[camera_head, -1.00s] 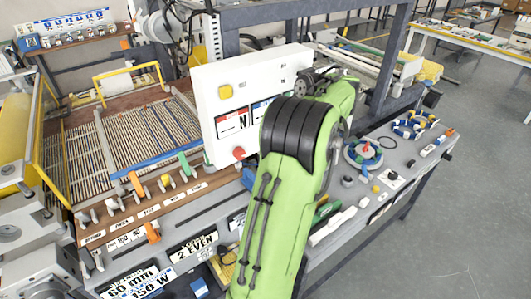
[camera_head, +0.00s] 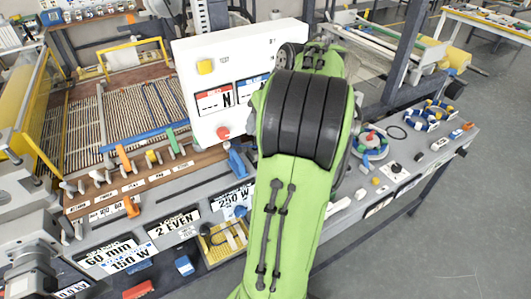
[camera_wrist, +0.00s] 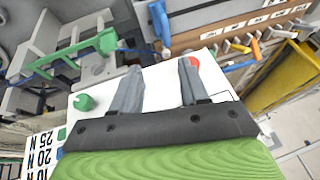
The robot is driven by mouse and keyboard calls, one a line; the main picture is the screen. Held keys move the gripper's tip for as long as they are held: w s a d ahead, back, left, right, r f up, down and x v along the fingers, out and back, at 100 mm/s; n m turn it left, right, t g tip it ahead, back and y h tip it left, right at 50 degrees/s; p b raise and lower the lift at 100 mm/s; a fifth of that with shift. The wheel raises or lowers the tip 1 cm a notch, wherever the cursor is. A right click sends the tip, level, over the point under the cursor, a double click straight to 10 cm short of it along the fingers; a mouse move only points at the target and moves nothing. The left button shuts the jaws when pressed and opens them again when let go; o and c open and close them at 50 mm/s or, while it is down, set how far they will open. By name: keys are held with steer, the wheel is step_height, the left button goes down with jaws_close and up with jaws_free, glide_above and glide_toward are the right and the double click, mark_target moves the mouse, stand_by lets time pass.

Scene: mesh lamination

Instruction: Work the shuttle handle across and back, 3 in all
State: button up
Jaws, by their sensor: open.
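A blue upright handle (camera_head: 237,160) stands at the right end of a slot on the grey bench front, below the white panel box. An orange handle (camera_head: 130,207) stands farther left along the front; no label shows which is the shuttle handle. In the wrist view a blue handle (camera_wrist: 160,22) rises beyond my gripper (camera_wrist: 159,66). My gripper is open and empty, fingers apart over the white box, with the blue handle ahead of the gap and not between the fingers. In the head view my green arm hides the gripper.
The white panel box (camera_head: 234,75) with a red knob (camera_head: 223,132) stands close to my arm. A row of small levers (camera_head: 120,170) lines the wooden strip. Grey floor (camera_head: 440,230) is clear at right.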

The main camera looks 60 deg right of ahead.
mark_target(238, 156)
steer(key=x, duration=0.5)
steer(key=b+x, duration=0.1)
steer(key=x, duration=0.4)
steer(key=w+b+x, duration=0.1)
steer(key=x, duration=0.5)
steer(key=shift+a+r, duration=0.15)
steer(key=shift+a, duration=0.15)
jaws_close()
